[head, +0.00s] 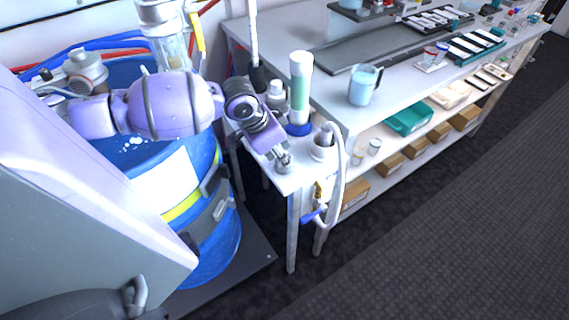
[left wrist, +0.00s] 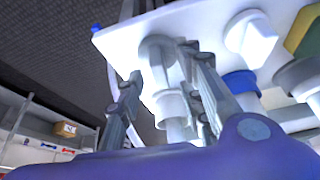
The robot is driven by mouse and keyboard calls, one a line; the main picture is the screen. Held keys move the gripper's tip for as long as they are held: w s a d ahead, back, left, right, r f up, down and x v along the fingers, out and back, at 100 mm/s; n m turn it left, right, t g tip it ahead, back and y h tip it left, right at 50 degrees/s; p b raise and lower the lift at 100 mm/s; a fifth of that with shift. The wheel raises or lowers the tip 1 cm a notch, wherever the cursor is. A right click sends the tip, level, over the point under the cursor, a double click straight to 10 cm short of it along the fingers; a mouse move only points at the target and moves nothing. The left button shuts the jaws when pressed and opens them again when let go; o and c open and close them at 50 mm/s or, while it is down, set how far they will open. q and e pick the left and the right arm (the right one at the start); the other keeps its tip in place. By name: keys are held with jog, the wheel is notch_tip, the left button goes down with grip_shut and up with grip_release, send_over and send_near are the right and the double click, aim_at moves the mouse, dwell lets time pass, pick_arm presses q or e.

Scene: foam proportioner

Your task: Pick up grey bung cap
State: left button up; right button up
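A small grey stepped piece that looks like the grey bung cap (head: 284,163) stands near the front corner of the small white table (head: 291,183). My left gripper (head: 277,150) reaches down over it from the left and partly hides it. In the left wrist view, a pale stepped cylinder (left wrist: 172,103), apparently the same cap, shows between the two fingers of my left gripper (left wrist: 163,62). The fingers are apart, with a visible gap on the left finger's side. Contact on the right finger's side cannot be told. My right gripper is not in view.
Close to the right of my gripper stand a white container (head: 322,142) with a hose and a tall cylinder (head: 301,82) on a blue base. A white bottle (head: 276,92) stands behind. A blue drum (head: 215,243) is at the left. The long bench (head: 318,98) holds a jug (head: 364,86).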

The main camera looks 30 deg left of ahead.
pick_arm(q)
jog(key=shift+w+f, duration=0.15)
jog(key=shift+f, duration=0.1)
grip_shut()
